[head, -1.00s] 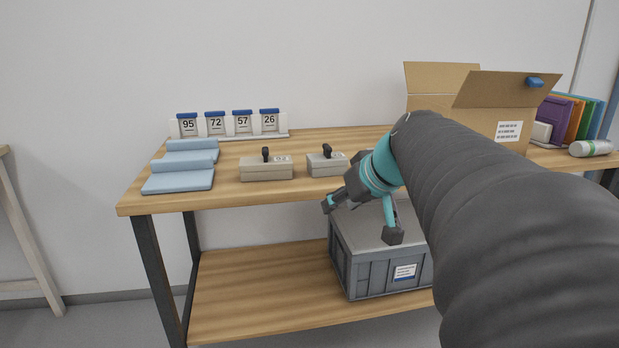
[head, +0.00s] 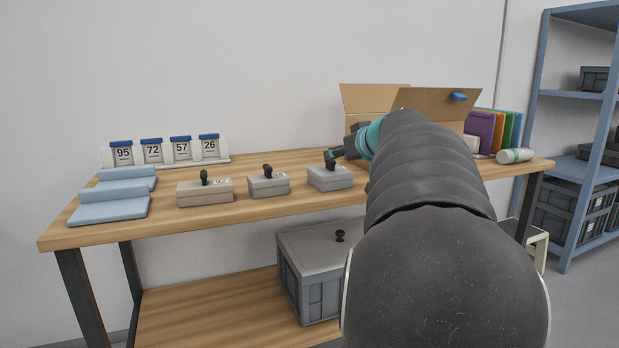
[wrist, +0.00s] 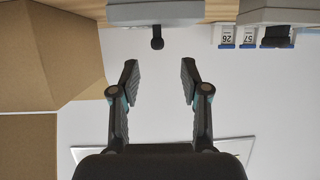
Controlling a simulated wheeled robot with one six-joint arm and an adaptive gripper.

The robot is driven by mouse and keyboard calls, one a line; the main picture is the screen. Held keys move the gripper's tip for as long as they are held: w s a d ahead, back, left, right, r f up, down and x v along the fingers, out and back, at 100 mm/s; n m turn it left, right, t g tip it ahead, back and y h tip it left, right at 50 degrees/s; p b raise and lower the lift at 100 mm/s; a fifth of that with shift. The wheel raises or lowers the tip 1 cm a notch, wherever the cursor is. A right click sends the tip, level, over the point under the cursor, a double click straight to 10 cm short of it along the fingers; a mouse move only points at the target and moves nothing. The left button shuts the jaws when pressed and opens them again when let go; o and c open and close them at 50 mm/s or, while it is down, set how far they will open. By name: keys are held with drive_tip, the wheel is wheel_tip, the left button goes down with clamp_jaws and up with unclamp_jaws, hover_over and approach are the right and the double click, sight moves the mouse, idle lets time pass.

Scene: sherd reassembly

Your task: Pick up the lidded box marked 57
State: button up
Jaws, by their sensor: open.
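Three grey lidded boxes with black knobs stand in a row on the table: a left one (head: 205,193), a middle one (head: 268,187) and a right one (head: 330,179). Their small labels are too small to read, so I cannot tell which is marked 57. My gripper (head: 334,155) is open and empty by the knob of the right box, partly hidden by my arm. In the wrist view, which is upside down, my fingers (wrist: 158,78) point toward that box (wrist: 155,13). Its knob (wrist: 157,43) lies between and beyond the fingertips, apart from them.
A rack holds cards 95, 72, 57 and 26 (head: 209,148) at the table's back left. Folded blue pads (head: 108,207) lie in front of it. An open cardboard box (head: 425,102) stands close right of my gripper. A grey crate (head: 318,248) sits on the lower shelf.

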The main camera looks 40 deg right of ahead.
sight(330, 172)
drive_tip(key=shift+f+x, duration=0.1)
drive_tip(key=shift+x, duration=1.55)
drive_tip(key=shift+f+x, duration=0.15)
drive_tip(key=shift+x, duration=1.45)
drive_tip(key=shift+s+d, duration=0.1)
drive_tip(key=shift+c, duration=0.3)
clamp_jaws()
